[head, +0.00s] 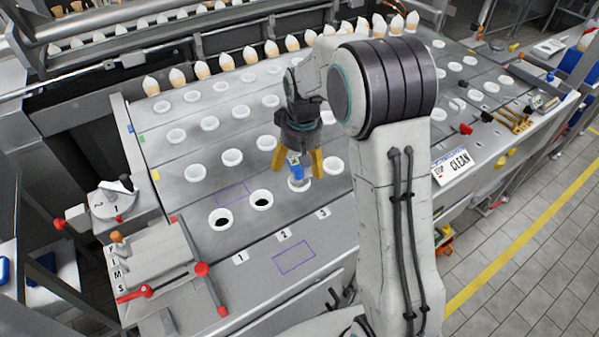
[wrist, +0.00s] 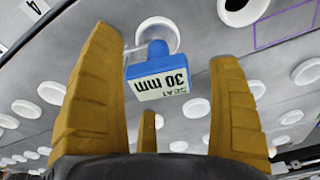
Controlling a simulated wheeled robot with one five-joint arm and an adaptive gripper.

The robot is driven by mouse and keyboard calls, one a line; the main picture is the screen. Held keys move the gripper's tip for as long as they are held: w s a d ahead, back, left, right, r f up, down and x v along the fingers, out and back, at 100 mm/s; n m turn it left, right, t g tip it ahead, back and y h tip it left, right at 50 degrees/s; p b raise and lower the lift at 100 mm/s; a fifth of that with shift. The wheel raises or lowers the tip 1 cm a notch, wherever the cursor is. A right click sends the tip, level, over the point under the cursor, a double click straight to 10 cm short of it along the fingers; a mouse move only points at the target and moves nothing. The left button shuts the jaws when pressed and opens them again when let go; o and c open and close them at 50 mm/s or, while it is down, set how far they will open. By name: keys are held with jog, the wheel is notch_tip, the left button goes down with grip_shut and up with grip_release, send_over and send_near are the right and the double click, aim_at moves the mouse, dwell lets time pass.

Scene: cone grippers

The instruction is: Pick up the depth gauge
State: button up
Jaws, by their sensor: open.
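The depth gauge (head: 295,160) is a blue piece with a pale label. In the wrist view, the gauge (wrist: 163,76) shows "SEAT 30 mm" upside down, and its blue knob meets a white ring-shaped cup (wrist: 158,33). In the head view it stands at the white cup (head: 299,185) in the front row, near the number 3. My gripper (head: 298,166) is open, pointing down, with its yellow fingers on either side of the gauge. In the wrist view, my gripper (wrist: 165,48) shows gaps between the gauge and both large fingers. The gauge's lower end is hidden.
Two dark-centred cups (head: 240,208) sit left of the gauge, with rows of white cups behind. A purple outline (head: 295,257) marks bare panel in front. A red-ended lever (head: 203,268) stands at the front left. A "CLEAN" sign (head: 453,167) lies to the right.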

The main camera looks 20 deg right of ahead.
jog(key=c, duration=1.6)
